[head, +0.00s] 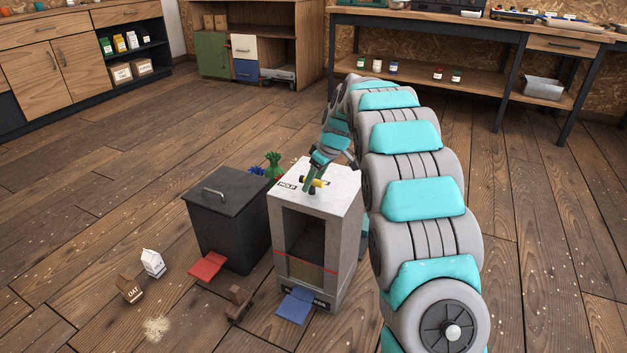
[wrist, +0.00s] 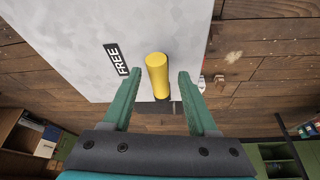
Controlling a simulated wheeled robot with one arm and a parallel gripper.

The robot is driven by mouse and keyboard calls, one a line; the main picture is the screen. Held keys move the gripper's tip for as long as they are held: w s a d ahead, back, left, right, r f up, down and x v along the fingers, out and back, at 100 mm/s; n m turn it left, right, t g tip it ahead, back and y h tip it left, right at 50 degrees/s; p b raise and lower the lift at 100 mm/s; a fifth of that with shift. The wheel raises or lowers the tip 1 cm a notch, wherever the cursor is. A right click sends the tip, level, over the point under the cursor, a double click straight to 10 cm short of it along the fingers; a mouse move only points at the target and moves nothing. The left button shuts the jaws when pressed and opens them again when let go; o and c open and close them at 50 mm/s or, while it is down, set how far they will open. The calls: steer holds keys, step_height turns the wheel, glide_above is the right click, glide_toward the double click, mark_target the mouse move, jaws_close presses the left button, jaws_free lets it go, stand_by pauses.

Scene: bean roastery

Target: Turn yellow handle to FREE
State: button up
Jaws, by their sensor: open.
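The yellow handle (head: 319,182) is on the top of a pale grey box (head: 345,187). A HOLD label (head: 287,185) is at the top's front left in the head view. In the wrist view the yellow handle (wrist: 157,72) shows between the two green fingers of my gripper (wrist: 160,74), with a visible gap on each side. The FREE label (wrist: 117,60) is left of the handle there; I cannot make it out in the head view. My gripper (head: 317,172) is open, at the handle, and partly covers it in the head view.
A dark lidded bin (head: 232,215) with a red pedal (head: 208,266) stands left of the box. A blue flap (head: 295,305) sticks out at the box's front. Small cartons (head: 152,262) and a brown block (head: 238,303) are on the floor. The floor at left is mostly clear.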

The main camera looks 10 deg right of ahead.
steer(key=shift+f, duration=0.1)
jaws_close()
stand_by(0.4)
